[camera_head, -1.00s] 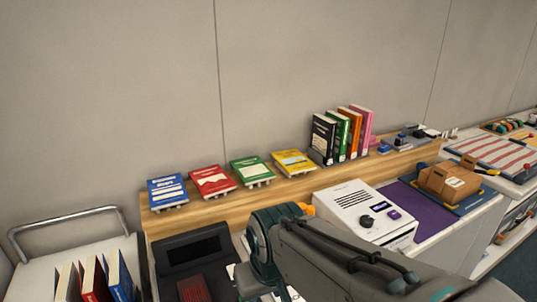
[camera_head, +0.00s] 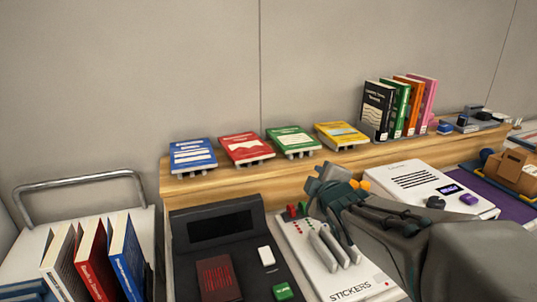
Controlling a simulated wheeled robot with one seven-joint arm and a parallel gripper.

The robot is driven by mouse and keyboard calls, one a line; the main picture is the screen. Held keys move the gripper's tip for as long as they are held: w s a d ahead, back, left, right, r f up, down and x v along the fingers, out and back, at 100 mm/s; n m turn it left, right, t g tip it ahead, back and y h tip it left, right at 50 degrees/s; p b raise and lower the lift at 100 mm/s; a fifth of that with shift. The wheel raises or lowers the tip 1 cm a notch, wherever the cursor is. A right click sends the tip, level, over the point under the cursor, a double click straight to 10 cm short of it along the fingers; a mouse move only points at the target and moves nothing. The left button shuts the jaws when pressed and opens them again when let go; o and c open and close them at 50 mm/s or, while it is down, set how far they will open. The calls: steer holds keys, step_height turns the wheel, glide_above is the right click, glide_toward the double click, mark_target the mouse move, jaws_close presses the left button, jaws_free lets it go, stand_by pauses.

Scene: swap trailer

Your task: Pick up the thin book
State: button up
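Several books are in view, and I cannot tell for sure which is the thin book. Blue (camera_head: 193,156), red (camera_head: 246,149), green (camera_head: 293,141) and yellow (camera_head: 341,134) books lie on small stands along the wooden shelf. Black (camera_head: 377,108), green (camera_head: 400,105), orange (camera_head: 413,104) and pink (camera_head: 430,103) books stand upright at the shelf's right. More books, including a red one (camera_head: 95,258) and a blue one (camera_head: 126,258), stand at the lower left. My gripper (camera_head: 336,200) is over the counter, in front of the shelf and apart from the shelf books. Its fingers are not clear.
A white STICKERS unit (camera_head: 354,290) with upright grey pieces is below my arm. A black console (camera_head: 217,222) is to its left. A white device with a knob (camera_head: 425,182) is at the right. A cart's metal handle (camera_head: 80,178) rises at the left.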

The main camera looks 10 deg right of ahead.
mark_target(286, 153)
steer(key=w+a+n+t+y+b, duration=0.1)
steer(key=w+n, duration=0.1)
steer(key=w, duration=0.3)
steer(key=w+a+n+t+y+b, duration=0.1)
steer(key=w+n+b, duration=0.1)
steer(key=w, duration=0.3)
steer(key=w+a+n+t+y+b, duration=0.1)
steer(key=w+a+n, duration=0.1)
steer(key=w, duration=0.3)
steer(key=shift+w+f+n+y+b, duration=0.25)
steer(key=shift+n+y+b, duration=0.15)
steer(key=shift+n, duration=0.1)
steer(key=shift+w+r, duration=0.1)
steer(key=shift+w, duration=0.3)
jaws_close()
